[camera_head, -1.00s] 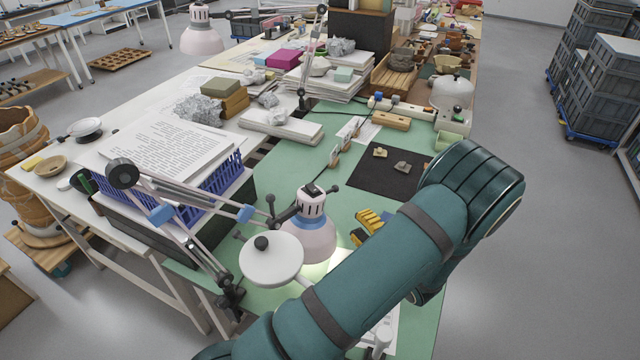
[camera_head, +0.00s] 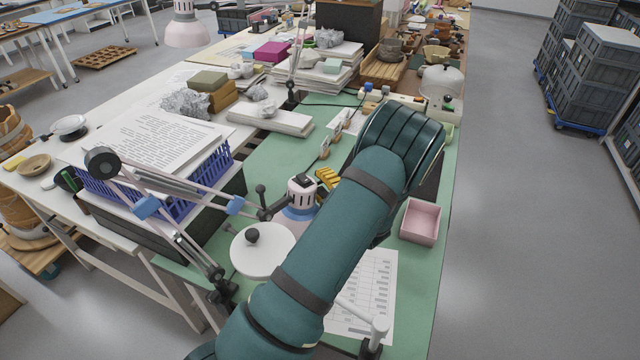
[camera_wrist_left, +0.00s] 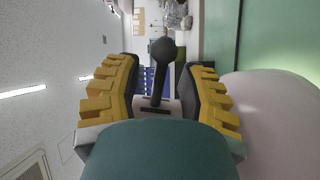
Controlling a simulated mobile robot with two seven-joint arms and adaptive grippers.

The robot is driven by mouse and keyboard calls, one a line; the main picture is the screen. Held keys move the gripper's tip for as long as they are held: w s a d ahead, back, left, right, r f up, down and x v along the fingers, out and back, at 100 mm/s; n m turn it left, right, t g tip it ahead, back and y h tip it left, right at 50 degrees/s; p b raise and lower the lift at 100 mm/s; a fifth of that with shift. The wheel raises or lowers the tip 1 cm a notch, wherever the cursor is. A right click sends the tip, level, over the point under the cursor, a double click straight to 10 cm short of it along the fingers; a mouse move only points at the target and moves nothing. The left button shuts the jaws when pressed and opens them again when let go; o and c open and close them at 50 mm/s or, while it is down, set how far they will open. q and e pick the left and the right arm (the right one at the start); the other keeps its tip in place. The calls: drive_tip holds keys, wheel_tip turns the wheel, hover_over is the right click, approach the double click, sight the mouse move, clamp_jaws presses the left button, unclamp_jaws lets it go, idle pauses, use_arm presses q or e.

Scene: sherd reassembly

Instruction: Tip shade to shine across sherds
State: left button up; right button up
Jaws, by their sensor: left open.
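The lamp's pale pink shade (camera_head: 300,207), with a blue band and dark top fittings, stands over the green mat; my left arm hides part of it. My left gripper (camera_head: 328,177) shows only as yellow finger parts just behind the shade's top. In the left wrist view, the gripper (camera_wrist_left: 162,95) is open, with yellow fingers either side of a black ball-ended handle (camera_wrist_left: 163,50). I cannot tell whether they touch it. The pink shade (camera_wrist_left: 275,120) fills the lower right there. The sherds are hidden behind my arm; only a strip of their dark mat (camera_head: 428,188) shows.
A white disc with a black knob (camera_head: 262,262) and the jointed lamp arm (camera_head: 180,232) stand left of my arm. A pink tray (camera_head: 421,222) and printed sheet (camera_head: 372,290) lie right of it. Paper stacks and a blue crate (camera_head: 212,182) crowd the left.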

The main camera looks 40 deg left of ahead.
use_arm(q)
drive_tip(key=shift+w+a, duration=0.1)
drive_tip(key=shift+a, duration=0.25)
drive_tip(key=shift+c, duration=0.4)
clamp_jaws()
drive_tip(key=shift+r, duration=0.2)
